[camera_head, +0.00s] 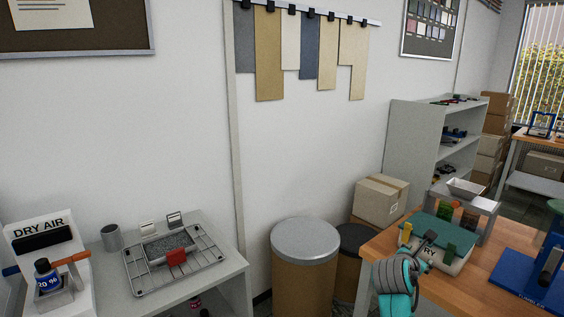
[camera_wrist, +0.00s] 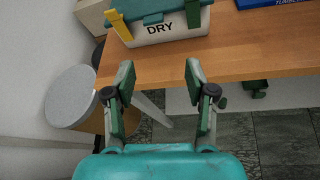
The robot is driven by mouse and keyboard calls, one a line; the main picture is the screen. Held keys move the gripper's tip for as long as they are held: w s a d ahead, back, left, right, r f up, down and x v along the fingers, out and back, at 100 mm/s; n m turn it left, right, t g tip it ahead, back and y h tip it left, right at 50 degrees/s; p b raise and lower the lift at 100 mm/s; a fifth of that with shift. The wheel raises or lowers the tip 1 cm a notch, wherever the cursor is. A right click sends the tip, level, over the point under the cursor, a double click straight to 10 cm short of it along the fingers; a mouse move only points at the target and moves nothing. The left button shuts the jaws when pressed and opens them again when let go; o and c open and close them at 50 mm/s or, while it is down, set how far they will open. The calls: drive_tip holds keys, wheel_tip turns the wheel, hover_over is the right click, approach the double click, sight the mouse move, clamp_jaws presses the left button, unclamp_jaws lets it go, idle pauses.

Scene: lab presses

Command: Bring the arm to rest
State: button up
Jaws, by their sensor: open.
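My gripper (camera_wrist: 158,88) is open and empty in the wrist view, its two green-padded fingers apart. Between and beyond the fingers are the wooden table's front edge and the floor. In the head view my teal arm shows at the table's near left corner, and the gripper's fingers cannot be made out clearly there. A white box with a teal lid, marked DRY (camera_wrist: 163,30), stands on the wooden table (camera_wrist: 240,50) just beyond the fingers, apart from them. The same box also shows in the head view (camera_head: 440,262).
A drum with a grey lid (camera_head: 305,241) stands left of the table, with a cardboard box (camera_head: 381,199) behind. A grey bench at left holds a wire rack (camera_head: 205,266) and a DRY AIR stand (camera_head: 40,230). A blue press base (camera_head: 530,284) sits at the table's right.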

drive_tip(key=s+a+f+m+t+y, duration=0.1)
drive_tip(key=s+a+f+m, duration=0.15)
drive_tip(key=s+f, duration=0.4)
drive_tip(key=s+a+f+m+t+y, duration=0.15)
drive_tip(key=s+a+f, duration=0.25)
drive_tip(key=f, duration=0.6)
drive_tip(key=s+a+f+m+y, duration=0.2)
drive_tip(key=s+a+f, duration=0.15)
drive_tip(key=s, duration=0.45)
drive_tip(key=s+a+f+m+y, duration=0.1)
drive_tip(key=s+a+f+m, duration=0.1)
drive_tip(key=s+f, duration=0.45)
drive_tip(key=s+a+r+m+t+y, duration=0.1)
drive_tip(key=s+a+r+m, duration=0.2)
drive_tip(key=s, duration=0.8)
drive_tip(key=s+a+m+t+y, duration=0.15)
drive_tip(key=s+m, duration=0.35)
drive_tip(key=s, duration=0.5)
drive_tip(key=s+a+r+m+y, duration=0.1)
drive_tip(key=s+a+r+m, duration=0.1)
drive_tip(key=s+r+m, duration=0.6)
drive_tip(key=r+v, duration=0.1)
drive_tip(key=v, duration=0.6)
drive_tip(key=shift+w, duration=0.2)
